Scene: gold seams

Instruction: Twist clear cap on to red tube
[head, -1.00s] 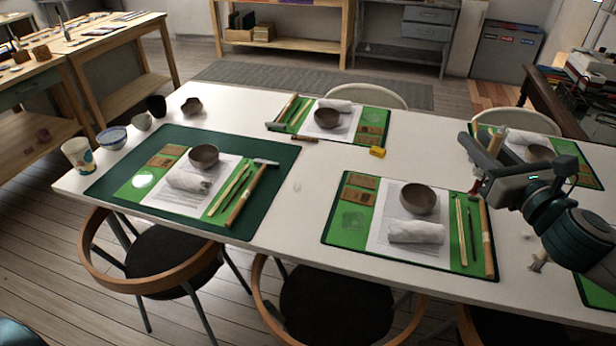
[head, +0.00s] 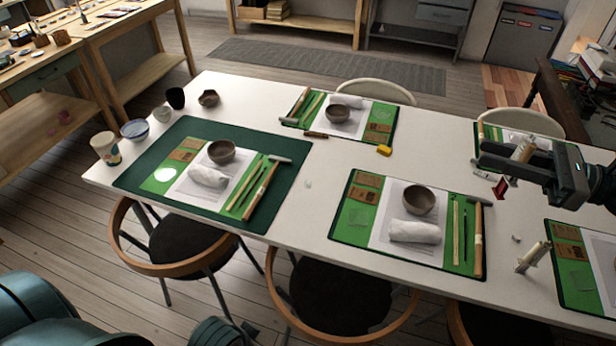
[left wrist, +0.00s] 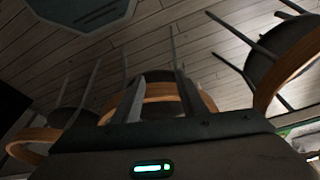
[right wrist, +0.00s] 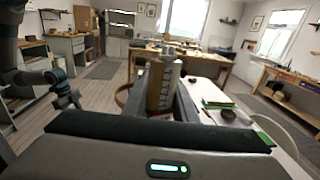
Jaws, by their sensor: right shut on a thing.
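My right gripper (head: 492,155) is over the right part of the white table, shut on a tan cylinder (head: 524,149) that stands up between its fingers. In the right wrist view the cylinder (right wrist: 156,86) is partly hidden by the fingers, with a pale tube-like shape beside it. A small red object (head: 501,188) shows just below this gripper; I cannot tell if it is the red tube. A tiny clear piece (head: 308,184) lies mid-table, possibly the clear cap. My left gripper (left wrist: 160,98) has its fingers apart and empty, above floor and chairs, outside the head view.
The white table (head: 325,165) carries green mats with bowls, rolled cloths and sticks. A tan and white upright piece (head: 534,256) and a small white bit (head: 516,238) are at the front right. A yellow block (head: 384,150) lies mid-table. Chairs line the front edge.

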